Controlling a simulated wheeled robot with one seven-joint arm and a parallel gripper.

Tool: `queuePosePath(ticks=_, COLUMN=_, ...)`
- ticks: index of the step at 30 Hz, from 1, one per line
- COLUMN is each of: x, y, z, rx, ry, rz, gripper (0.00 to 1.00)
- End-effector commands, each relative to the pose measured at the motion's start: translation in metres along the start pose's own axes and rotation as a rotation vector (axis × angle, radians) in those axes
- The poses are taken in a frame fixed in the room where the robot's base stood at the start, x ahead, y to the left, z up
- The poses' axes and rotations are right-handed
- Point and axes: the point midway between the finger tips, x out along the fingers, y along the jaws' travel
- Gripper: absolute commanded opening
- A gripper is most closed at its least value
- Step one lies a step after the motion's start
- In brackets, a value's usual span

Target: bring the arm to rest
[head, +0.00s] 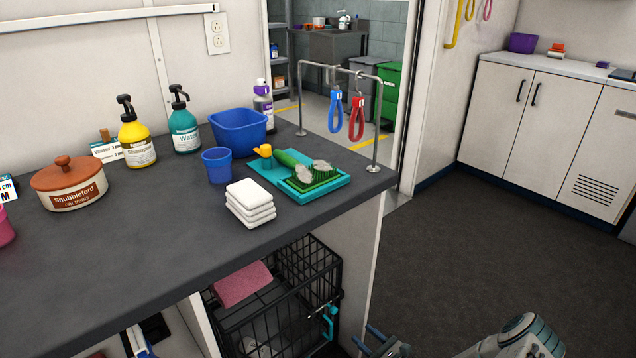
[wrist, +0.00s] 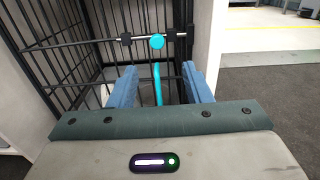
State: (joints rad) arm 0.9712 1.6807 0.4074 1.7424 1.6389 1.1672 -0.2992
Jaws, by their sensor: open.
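My gripper (head: 366,340) is low at the bottom of the head view, in front of the right end of the counter. Its blue fingers are apart in the wrist view (wrist: 160,88), with nothing gripped between them. A teal latch handle (wrist: 157,70) on the black wire crate (wrist: 60,47) appears in the gap between the fingers. The head view shows the latch (head: 328,321) just left of my gripper, with a small gap to the fingertips. Whether the crate door is fully shut is hard to tell.
The dark counter (head: 130,235) above the crate (head: 318,265) holds bottles, a blue tub, white towels and a teal tray with a brush. A metal rail (head: 340,68) with two hanging loops stands at its right end. Open dark floor (head: 480,250) lies to the right, before white cabinets.

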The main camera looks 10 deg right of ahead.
Motion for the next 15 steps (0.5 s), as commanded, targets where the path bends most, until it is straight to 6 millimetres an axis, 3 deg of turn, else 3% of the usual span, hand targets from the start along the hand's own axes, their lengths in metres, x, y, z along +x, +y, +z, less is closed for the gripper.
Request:
queuePosePath(ticks=5, x=0.006, y=0.004, z=0.042, rx=-0.077, ry=0.009, rz=0.111, gripper=0.45)
queuePosePath(ticks=15, x=0.015, y=0.042, z=0.176, rx=-0.365, ry=0.07, rz=0.542, gripper=0.45)
